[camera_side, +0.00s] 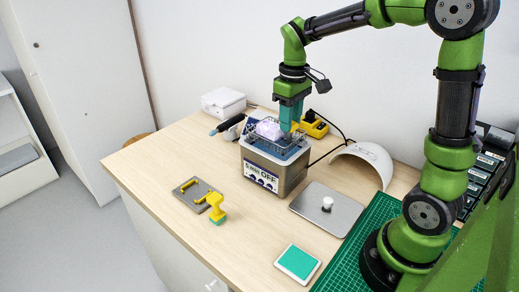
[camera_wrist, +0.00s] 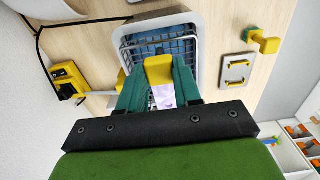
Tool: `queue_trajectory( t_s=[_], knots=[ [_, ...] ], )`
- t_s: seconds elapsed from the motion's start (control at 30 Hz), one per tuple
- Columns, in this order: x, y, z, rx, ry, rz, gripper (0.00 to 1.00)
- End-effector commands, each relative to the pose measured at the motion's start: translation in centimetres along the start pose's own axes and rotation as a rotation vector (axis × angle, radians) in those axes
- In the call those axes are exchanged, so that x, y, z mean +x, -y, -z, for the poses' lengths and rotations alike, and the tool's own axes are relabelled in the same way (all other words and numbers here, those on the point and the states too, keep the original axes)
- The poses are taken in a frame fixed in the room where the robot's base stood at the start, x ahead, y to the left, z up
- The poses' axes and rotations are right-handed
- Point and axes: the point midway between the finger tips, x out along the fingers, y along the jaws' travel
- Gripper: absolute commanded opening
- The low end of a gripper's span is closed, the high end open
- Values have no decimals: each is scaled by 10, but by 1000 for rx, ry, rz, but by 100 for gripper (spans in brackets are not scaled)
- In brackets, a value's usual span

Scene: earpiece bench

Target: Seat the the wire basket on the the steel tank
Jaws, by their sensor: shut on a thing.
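The steel tank (camera_side: 271,179) stands on the wooden bench with a front panel reading "5 min OFF". The wire basket (camera_side: 280,142) is at the tank's open top, with a pale lilac item (camera_side: 268,128) in it. In the wrist view the basket's wires (camera_wrist: 186,47) show inside the tank's rim (camera_wrist: 201,28). My gripper (camera_wrist: 158,78) has teal fingers shut on the basket's yellow handle (camera_wrist: 158,69). In the side view my gripper (camera_side: 290,122) is over the right part of the tank. Whether the basket rests fully in the tank I cannot tell.
A steel lid (camera_side: 312,212) with a white knob lies right of the tank. A metal plate (camera_side: 190,193) with yellow handles and a yellow-and-teal tool (camera_side: 216,206) are in front. A yellow-black device (camera_side: 314,126) and a white curved shell (camera_side: 365,160) stand behind and right.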

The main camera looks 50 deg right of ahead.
Motion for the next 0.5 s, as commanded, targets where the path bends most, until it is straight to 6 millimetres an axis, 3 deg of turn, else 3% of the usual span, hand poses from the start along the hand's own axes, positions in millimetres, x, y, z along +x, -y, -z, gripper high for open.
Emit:
queue_trajectory(
  t_s=[0.5],
  knots=[
    [42,0,0,1,1,1,3]
  ],
)
